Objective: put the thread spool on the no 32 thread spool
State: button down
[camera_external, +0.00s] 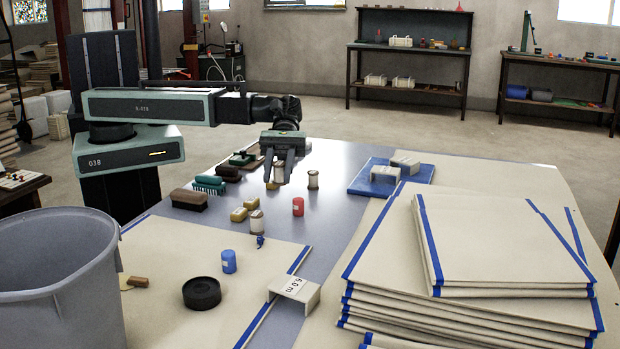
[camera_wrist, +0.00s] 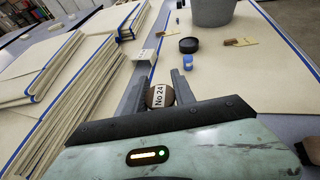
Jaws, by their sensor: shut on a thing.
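My gripper (camera_external: 279,174) is over the far part of the grey table, shut on a thread spool (camera_external: 279,173) held between its fingers. In the wrist view the held spool (camera_wrist: 157,97) has a brown end and a label reading "No 24". Two similar pale spools with brown ends stand on the table: one spool (camera_external: 313,179) just right of my gripper, and another spool (camera_external: 257,222) nearer the camera. Their labels are too small to read, so I cannot tell which is no 32. I cannot tell how far the held spool is above the table.
A red spool-like cylinder (camera_external: 298,207), yellow blocks (camera_external: 238,214) and brushes (camera_external: 189,200) lie around. A blue cylinder (camera_external: 229,261) and black round dish (camera_external: 202,293) are on the near cloth. Stacked folded cloths (camera_external: 490,235) fill the right; a grey bin (camera_external: 60,290) is front left.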

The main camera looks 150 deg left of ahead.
notch_tip(320, 180, up, 2)
jog(key=p, duration=0.1)
send_over(256, 223)
jog(key=shift+m+h, duration=0.4)
jog(key=f+b, duration=0.2)
jog(key=f, duration=0.1)
jog(key=f+b, duration=0.2)
jog(key=b, duration=0.1)
jog(key=f+b, duration=0.3)
jog(key=shift+w+d+f, duration=0.2)
jog(key=shift+d+f, duration=0.1)
jog(key=shift+d, duration=0.1)
jog(key=shift+r, duration=0.3)
jog(key=shift+f, duration=0.2)
jog(key=c, duration=1)
grip_release()
jog(key=shift+c, duration=0.2)
